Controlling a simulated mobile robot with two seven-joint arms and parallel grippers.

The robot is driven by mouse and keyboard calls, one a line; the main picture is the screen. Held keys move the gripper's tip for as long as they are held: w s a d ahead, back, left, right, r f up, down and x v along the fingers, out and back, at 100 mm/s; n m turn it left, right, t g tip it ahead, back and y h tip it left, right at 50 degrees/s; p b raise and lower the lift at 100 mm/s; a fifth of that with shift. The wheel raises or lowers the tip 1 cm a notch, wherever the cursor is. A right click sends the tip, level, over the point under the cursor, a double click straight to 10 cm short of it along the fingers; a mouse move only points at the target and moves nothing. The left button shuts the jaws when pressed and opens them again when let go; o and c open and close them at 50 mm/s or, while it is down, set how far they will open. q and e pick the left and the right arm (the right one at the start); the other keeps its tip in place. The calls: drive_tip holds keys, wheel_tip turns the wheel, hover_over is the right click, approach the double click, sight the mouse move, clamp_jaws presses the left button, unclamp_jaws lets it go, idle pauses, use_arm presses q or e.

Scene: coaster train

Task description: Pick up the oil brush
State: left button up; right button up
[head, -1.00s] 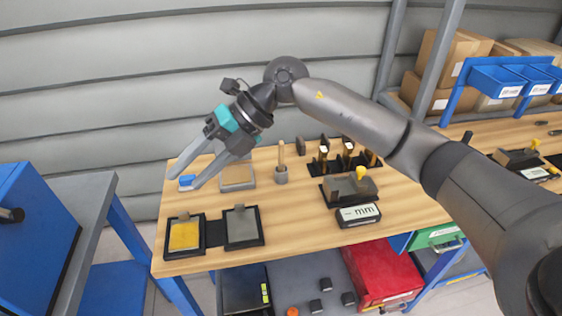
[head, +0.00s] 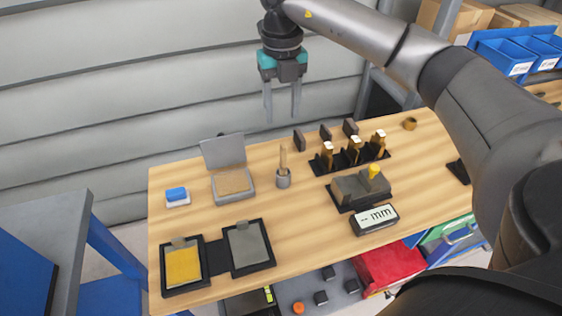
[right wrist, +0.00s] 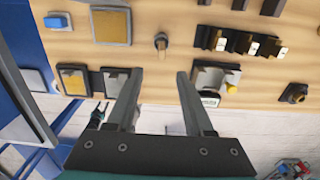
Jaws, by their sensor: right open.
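The oil brush (head: 283,157) stands upright with its wooden handle up in a small grey cup (head: 283,181) on the wooden workbench (head: 310,220). Its bristles are hidden in the cup. My right gripper (head: 282,117) is open and empty, its two fingers pointing down; in the picture it is just above the handle's top, apart from it. In the right wrist view the brush (right wrist: 161,41) shows beyond the gap between the open fingertips (right wrist: 160,74). My left gripper is not in view.
Left of the cup are an open-lidded box (head: 235,188) and a blue-and-white block (head: 177,196). Right of it are a black rack with brass-coloured pieces (head: 352,158) and a grey fixture with a yellow knob (head: 360,188). Two trays (head: 248,247) (head: 183,267) lie in front.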

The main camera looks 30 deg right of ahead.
hover_over(283, 144)
drive_tip(key=f, duration=0.5)
drive_tip(key=shift+s+a, duration=0.15)
drive_tip(key=shift+a, duration=0.05)
drive_tip(key=shift+f, duration=0.45)
drive_tip(key=f, duration=0.4)
drive_tip(key=shift+d+f, duration=0.2)
drive_tip(key=shift+f, duration=0.4)
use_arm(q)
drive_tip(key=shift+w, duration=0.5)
use_arm(e)
drive_tip(key=shift+c, duration=0.7)
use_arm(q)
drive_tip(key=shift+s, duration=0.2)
use_arm(e)
clamp_jaws()
